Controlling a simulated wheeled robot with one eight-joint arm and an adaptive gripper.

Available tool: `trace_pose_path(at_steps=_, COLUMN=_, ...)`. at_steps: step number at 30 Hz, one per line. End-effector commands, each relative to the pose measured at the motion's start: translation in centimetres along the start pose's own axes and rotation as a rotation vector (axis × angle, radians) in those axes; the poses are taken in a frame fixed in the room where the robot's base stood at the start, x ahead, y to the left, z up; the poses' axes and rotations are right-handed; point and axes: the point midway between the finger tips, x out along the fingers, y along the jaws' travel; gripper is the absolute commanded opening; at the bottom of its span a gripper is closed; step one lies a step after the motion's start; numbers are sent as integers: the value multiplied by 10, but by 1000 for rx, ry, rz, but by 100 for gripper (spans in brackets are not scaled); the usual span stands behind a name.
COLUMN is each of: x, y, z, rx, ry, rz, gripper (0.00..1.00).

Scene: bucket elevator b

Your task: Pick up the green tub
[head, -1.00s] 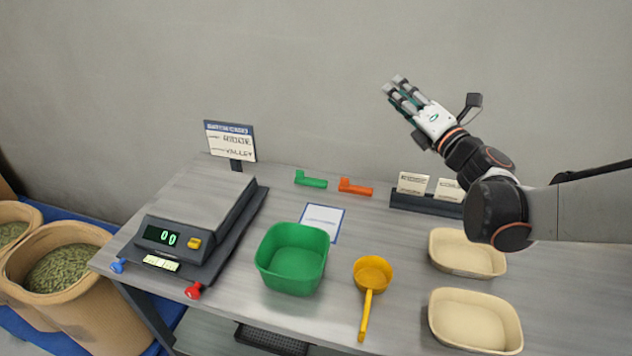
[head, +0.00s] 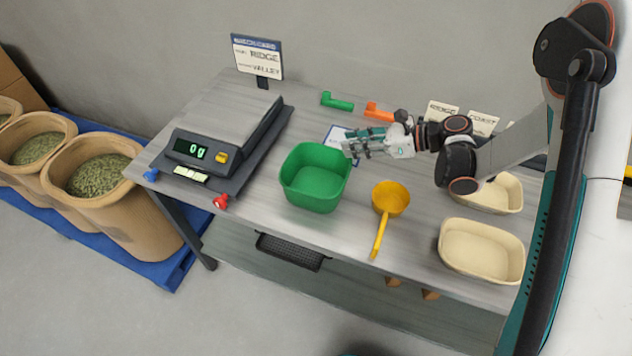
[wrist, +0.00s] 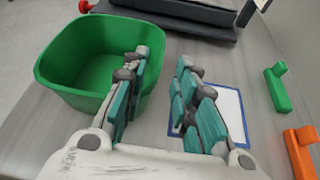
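The green tub (head: 316,190) stands upright and empty on the grey bench, between the scale and the yellow scoop. In the wrist view the green tub (wrist: 78,88) is at the left, close to the left finger. My gripper (head: 352,146) is just right of the tub's right rim in the head view. In the wrist view my gripper (wrist: 163,75) is open, with nothing between its fingers. The left finger overlaps the tub's near right wall in that view; I cannot tell if it touches.
The scale (head: 228,125) reads 0 g left of the tub. The yellow scoop (head: 390,199) lies right of it. A blue-edged card (wrist: 218,115) lies under the gripper. Green (head: 337,102) and orange (head: 379,112) pieces lie behind. Cream trays (head: 482,268) stand at the right.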

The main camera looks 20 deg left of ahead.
Motion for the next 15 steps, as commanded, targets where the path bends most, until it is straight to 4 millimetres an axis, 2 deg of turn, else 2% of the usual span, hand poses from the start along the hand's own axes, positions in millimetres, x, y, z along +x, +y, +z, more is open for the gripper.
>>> trace_pose_path(at_steps=1, x=12, y=1, z=-2, rx=-1, ry=0, rz=4, gripper=27)
trace_pose_path(at_steps=6, x=36, y=0, z=-1, rx=-1, ry=-1, rz=1, gripper=27)
trace_pose_path(at_steps=15, x=52, y=0, z=0, rx=1, ry=-1, rz=0, gripper=27)
